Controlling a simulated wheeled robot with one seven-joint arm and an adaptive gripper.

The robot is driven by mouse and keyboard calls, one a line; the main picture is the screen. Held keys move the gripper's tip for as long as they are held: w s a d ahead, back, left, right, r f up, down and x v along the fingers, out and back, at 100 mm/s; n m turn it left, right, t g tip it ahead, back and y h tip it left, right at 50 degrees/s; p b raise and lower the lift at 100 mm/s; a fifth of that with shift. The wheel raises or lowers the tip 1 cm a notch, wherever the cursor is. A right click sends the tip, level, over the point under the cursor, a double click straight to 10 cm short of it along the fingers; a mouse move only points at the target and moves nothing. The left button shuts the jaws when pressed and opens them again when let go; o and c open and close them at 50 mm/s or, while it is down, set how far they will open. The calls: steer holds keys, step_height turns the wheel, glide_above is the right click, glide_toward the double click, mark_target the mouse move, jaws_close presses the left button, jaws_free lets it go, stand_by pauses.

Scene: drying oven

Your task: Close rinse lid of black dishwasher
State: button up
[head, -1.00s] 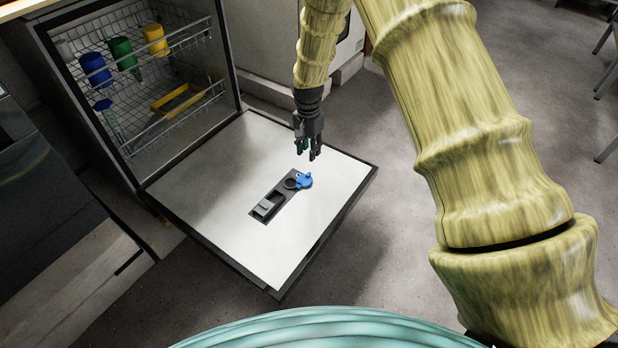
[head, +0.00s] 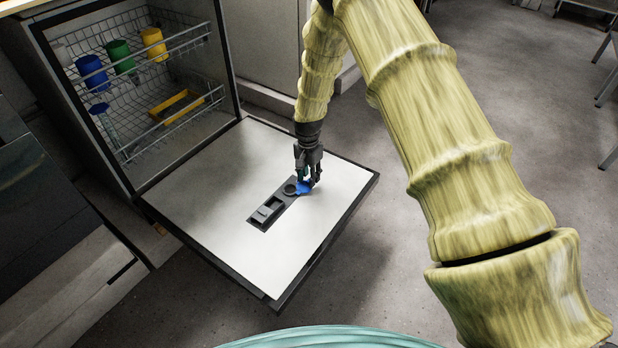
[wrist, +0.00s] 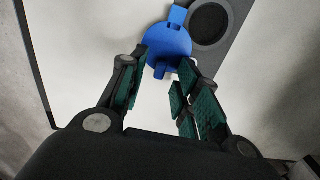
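The blue rinse lid (head: 304,188) lies swung open on the inner face of the lowered dishwasher door (head: 240,215). It sits beside the round dark rinse opening (head: 290,189) at the end of the grey dispenser panel (head: 263,216). My gripper (head: 308,180) is over the lid, pointing down, and partly hides it in the head view. In the wrist view the lid (wrist: 168,47) lies just beyond my open fingertips (wrist: 162,78). A small blue tab at its near edge shows between the fingers. I cannot tell whether a finger touches it.
The dishwasher's wire racks (head: 150,80) hold blue, green and yellow cups (head: 153,42) and a yellow tray (head: 176,106). The door's dark rim (head: 325,240) borders open floor at the right. The door surface around the panel is clear.

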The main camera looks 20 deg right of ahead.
steer(key=shift+f, duration=0.1)
steer(key=shift+c, duration=0.4)
jaws_close()
